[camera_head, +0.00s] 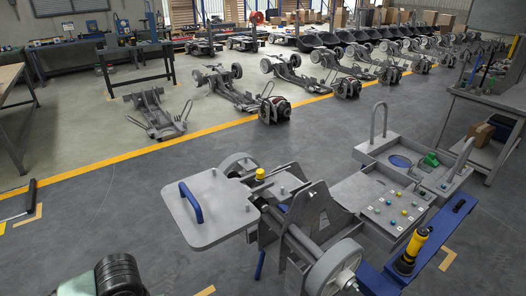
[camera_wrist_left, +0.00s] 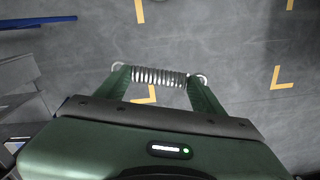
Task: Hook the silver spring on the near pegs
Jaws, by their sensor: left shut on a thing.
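The silver spring (camera_wrist_left: 164,76) lies crosswise between the two green fingers of my left gripper (camera_wrist_left: 155,78) in the left wrist view. The gripper is shut on it, and a ring-like end loop shows beyond each finger. The spring is over grey floor there, apart from the chassis. In the head view the near chassis (camera_head: 313,222) stands at the lower middle, with a grey plate (camera_head: 216,208) and small upright studs near its centre. I cannot tell which of these are the near pegs. The spring is not visible in the head view. My right gripper is in neither view.
A blue handle (camera_head: 190,202) rises from the plate. A wheel (camera_head: 333,268) and a tray with coloured knobs (camera_head: 398,207) lie to the right, beside a yellow-black tool (camera_head: 412,250). Clear floor (camera_head: 110,215) lies left of the chassis. More chassis stand behind the yellow line.

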